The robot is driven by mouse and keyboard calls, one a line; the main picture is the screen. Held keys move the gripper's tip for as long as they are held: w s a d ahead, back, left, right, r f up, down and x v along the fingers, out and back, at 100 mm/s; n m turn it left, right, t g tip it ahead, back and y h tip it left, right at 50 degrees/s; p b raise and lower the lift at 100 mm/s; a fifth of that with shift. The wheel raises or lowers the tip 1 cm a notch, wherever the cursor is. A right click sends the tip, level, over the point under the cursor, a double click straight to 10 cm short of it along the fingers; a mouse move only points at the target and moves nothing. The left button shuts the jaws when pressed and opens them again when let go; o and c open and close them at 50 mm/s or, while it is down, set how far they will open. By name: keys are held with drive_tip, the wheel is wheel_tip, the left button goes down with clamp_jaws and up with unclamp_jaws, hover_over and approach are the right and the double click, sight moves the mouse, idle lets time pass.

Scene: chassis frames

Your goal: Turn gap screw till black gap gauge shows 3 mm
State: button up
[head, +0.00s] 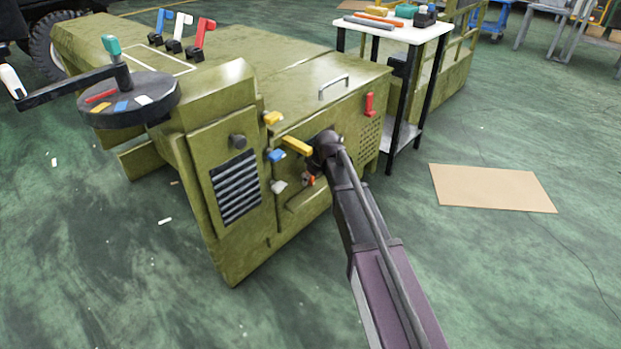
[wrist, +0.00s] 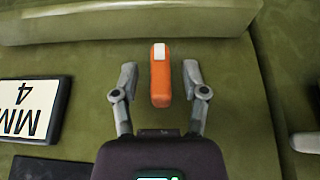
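An orange handle with a white end mark (wrist: 160,85) stands out from the green machine face in the wrist view; it may be the gap screw. My gripper (wrist: 160,72) is open, with one finger on each side of the handle and a visible space on both sides. A black-framed white plate (wrist: 28,108) at the left of the wrist view reads "MM" and "4", turned in the picture and partly cut off; it may be the gap gauge. In the head view my arm hides most of this spot, and only a bit of orange (head: 312,180) shows.
The green machine (head: 240,90) carries yellow (head: 297,146), blue (head: 277,155) and white (head: 279,186) knobs close left of my wrist. A red handle (head: 369,104) is to the right. A green ledge (wrist: 130,20) crosses the top of the wrist view.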

drive_tip(key=shift+g, duration=0.3)
drive_tip(key=shift+w+g+y, duration=0.1)
drive_tip(key=shift+g+y, duration=0.2)
drive_tip(key=shift+y, duration=0.1)
drive_tip(key=shift+p+v, duration=0.9)
drive_tip(key=shift+v, duration=0.1)
drive_tip(key=p+v, duration=1.1)
drive_tip(key=v, duration=0.1)
drive_tip(key=s+d+r+m+h+p, duration=0.1)
drive_tip(key=s+d+m, duration=0.3)
drive_tip(key=s+d, duration=0.3)
drive_tip(key=s+d+m+g+h+p, duration=0.1)
drive_tip(key=s+d+m, duration=0.3)
drive_tip(key=s+d, duration=0.4)
drive_tip(key=s+h+p, duration=0.1)
drive_tip(key=s, duration=0.3)
drive_tip(key=shift+s+d+r+m+g+h, duration=0.15)
drive_tip(key=shift+r+m+g+h, duration=0.15)
drive_tip(key=shift+r, duration=0.1)
drive_tip(key=shift+c, duration=1.3)
drive_tip(key=shift+m+h, duration=0.3)
drive_tip(key=shift+m, duration=0.6)
drive_tip(key=s, duration=0.1)
drive_tip(key=s+d, duration=0.1)
drive_tip(key=s+d+p, duration=0.1)
drive_tip(key=s, duration=0.1)
drive_tip(key=shift+s+d+r, duration=0.1)
drive_tip(key=shift+d+r, duration=0.1)
drive_tip(key=shift+r, duration=0.15)
clamp_jaws()
